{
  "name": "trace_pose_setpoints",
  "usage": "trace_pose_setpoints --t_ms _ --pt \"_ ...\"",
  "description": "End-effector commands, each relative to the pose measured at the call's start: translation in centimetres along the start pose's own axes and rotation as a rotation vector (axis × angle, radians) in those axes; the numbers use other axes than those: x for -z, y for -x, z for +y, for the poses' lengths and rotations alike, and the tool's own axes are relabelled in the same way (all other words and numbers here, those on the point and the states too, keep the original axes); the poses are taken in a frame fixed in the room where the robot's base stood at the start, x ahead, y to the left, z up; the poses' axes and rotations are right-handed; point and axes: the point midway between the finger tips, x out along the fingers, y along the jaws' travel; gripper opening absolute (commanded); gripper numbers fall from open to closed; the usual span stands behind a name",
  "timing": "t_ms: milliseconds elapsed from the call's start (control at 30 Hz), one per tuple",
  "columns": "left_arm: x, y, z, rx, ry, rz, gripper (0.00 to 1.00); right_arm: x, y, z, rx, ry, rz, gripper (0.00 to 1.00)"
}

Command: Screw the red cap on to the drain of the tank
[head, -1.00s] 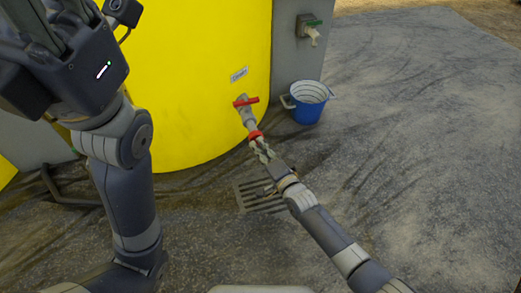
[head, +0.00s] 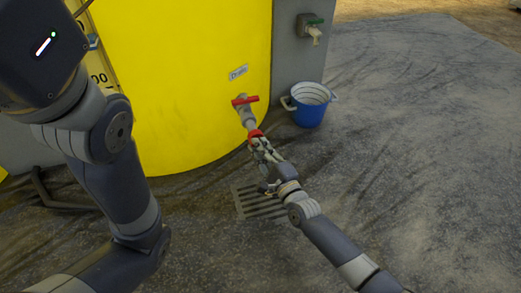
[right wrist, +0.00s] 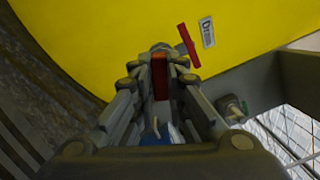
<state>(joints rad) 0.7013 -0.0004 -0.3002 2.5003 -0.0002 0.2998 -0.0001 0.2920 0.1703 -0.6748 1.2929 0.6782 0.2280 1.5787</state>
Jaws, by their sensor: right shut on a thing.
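The yellow tank (head: 195,75) stands at the back, with a "Drain" label (head: 238,73) on its wall. Below the label the drain pipe (head: 247,117) sticks out and down, with a red valve handle (head: 245,100). The red cap (head: 255,134) is at the outer end of the pipe, touching or very close to it; I cannot tell if threads engage. My right gripper (head: 262,146) is shut on the cap, which shows red between the fingers in the right wrist view (right wrist: 160,77). My left arm is at the left of the head view; its gripper is out of frame.
A blue bucket (head: 309,112) stands right of the drain. A slatted floor grate (head: 245,207) lies under my right gripper. The concrete floor at right is clear.

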Motion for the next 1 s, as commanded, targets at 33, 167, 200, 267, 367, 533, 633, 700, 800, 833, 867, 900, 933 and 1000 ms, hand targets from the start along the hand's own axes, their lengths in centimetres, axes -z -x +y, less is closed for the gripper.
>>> trace_pose_setpoints --t_ms 33,167,200,267,367,533,633,700,800,833,867,900,933,1000 --pt "0.16 0.43 0.10 0.000 0.000 0.000 0.42 0.08 0.01 0.21 0.004 -0.018 0.000 0.00" --pt "0.33 0.90 0.20 -0.001 0.000 0.001 0.42 0.06 0.00 0.17 0.015 -0.068 -0.001 0.00" --pt "0.37 0.99 0.23 -0.001 0.000 0.001 0.42 0.05 0.00 0.14 0.018 -0.079 -0.001 0.00" --pt "0.39 1.05 0.24 -0.001 0.000 0.001 0.42 0.04 0.00 0.08 0.020 -0.092 -0.001 0.00" --pt "0.37 1.00 0.23 -0.001 0.000 0.001 0.42 0.02 -0.01 0.00 0.021 -0.098 0.000 0.00" --pt "0.36 0.97 0.23 -0.001 0.000 0.001 0.42 0.02 -0.01 -0.01 0.020 -0.097 0.000 0.24" --pt "0.36 0.97 0.23 -0.001 0.000 0.001 0.42 0.01 -0.01 -0.01 0.020 -0.096 0.000 0.36" --pt "0.35 0.97 0.23 -0.001 0.000 0.001 0.42 0.01 -0.01 -0.01 0.020 -0.096 0.000 0.36" --pt "0.35 0.98 0.22 -0.001 0.000 0.000 0.42 0.00 -0.01 -0.01 0.020 -0.095 0.000 0.36" --pt "0.35 0.98 0.22 -0.001 0.000 0.000 0.42 0.00 -0.01 -0.01 0.020 -0.095 0.000 0.36" --pt "0.35 0.98 0.22 -0.001 0.000 0.000 0.42 0.01 0.00 0.01 0.020 -0.095 0.000 0.41" --pt "0.35 0.98 0.22 -0.001 0.000 0.000 0.42 0.00 0.00 0.01 0.020 -0.095 0.000 0.49" --pt "0.34 0.98 0.22 -0.001 0.000 0.000 0.42 0.01 0.00 0.01 0.020 -0.095 0.000 0.53" --pt "0.34 0.98 0.22 -0.001 0.000 0.000 0.42 0.00 0.00 0.01 0.020 -0.095 0.000 0.56"
